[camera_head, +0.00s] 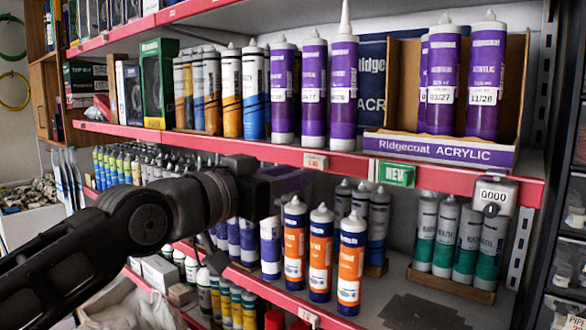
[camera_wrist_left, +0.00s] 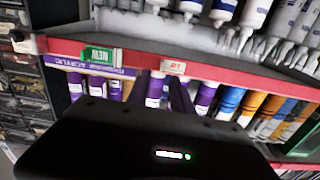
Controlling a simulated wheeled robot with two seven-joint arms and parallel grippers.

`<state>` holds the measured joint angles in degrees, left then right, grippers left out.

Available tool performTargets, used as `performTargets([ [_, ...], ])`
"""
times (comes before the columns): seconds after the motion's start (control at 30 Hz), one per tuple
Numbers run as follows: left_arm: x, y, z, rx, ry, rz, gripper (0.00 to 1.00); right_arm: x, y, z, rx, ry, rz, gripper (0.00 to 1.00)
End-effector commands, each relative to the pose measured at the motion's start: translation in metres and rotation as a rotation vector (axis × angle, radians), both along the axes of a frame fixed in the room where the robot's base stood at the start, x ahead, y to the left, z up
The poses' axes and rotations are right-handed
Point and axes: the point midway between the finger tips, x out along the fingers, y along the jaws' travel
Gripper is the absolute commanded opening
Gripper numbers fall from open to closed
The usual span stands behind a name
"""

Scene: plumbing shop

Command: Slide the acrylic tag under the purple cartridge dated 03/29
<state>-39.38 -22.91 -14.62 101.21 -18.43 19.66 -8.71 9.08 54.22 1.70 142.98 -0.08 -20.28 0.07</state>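Purple cartridges stand on the red-edged upper shelf: three loose ones, including a tall-nozzled one (camera_head: 343,92), and others in a display box, one marked 11/28 (camera_head: 484,97) and one apparently 03/27 (camera_head: 441,96). I cannot clearly read 03/29 on any. A small white-and-red tag (camera_head: 316,161) sits on the shelf edge below the loose cartridges; it also shows in the left wrist view (camera_wrist_left: 173,67). Whether it is the acrylic tag I cannot tell. My left gripper (camera_head: 290,184) is just below and left of it, dark and partly blurred; its finger gap is unclear. My right gripper is out of view.
A green NEW tag (camera_head: 396,174) hangs on the same edge, below the display box (camera_head: 440,149). A grey lock box reading 0000 (camera_head: 494,192) hangs farther right. Orange-and-blue cartridges (camera_head: 320,250) stand on the lower shelf close to my gripper. Bare lower shelf lies right of them.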

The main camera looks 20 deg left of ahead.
Motion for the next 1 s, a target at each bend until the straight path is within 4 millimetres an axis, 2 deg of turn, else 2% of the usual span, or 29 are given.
performTargets([
  [0.57, 0.005, 0.000, 0.005, -0.047, 0.003, 0.005, 0.27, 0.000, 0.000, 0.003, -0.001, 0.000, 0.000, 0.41],
  [1.0, 0.061, -0.024, 0.006, -0.047, 0.004, 0.001, 0.27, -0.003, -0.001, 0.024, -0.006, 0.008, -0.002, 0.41],
])
